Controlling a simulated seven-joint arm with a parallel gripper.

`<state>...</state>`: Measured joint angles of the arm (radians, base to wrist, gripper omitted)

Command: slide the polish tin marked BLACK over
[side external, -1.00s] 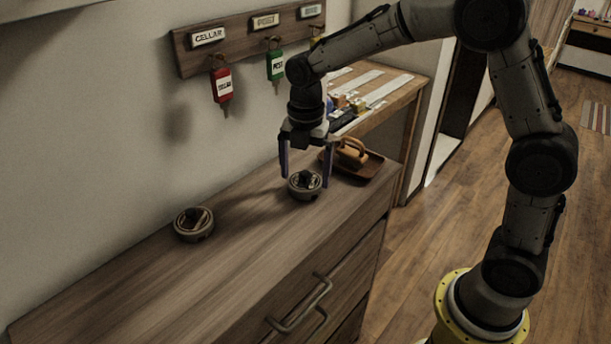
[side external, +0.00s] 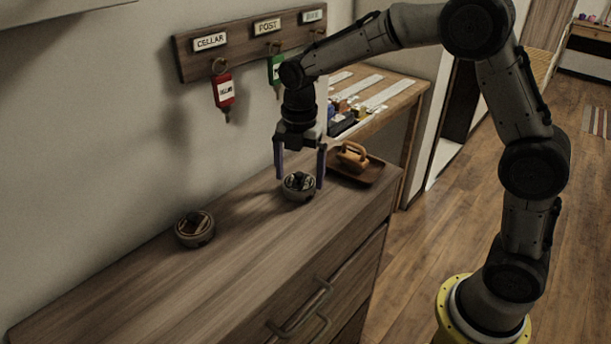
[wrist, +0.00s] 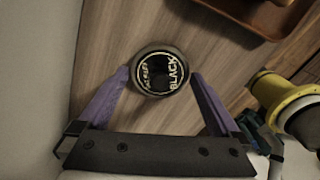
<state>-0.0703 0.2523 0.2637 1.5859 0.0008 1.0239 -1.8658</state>
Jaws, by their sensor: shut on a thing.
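The round polish tin marked BLACK (wrist: 160,74) shows its dark lid and pale lettering in the wrist view. In the side view this tin (side external: 299,187) stands on the wooden chest top (side external: 255,235). My gripper (side external: 299,183) points down with its two purple fingers on either side of the tin, shut on it. In the wrist view my gripper (wrist: 160,75) has its fingertips at the tin's left and right sides. A second, similar tin (side external: 195,230) stands apart on the chest to the left; its label is not readable.
A brown tray (side external: 373,172) with a wooden-backed brush (side external: 351,156) lies right of the tin. A key rack (side external: 240,48) hangs on the wall behind, with a red-tagged key (side external: 225,90). The chest top between the two tins is clear.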

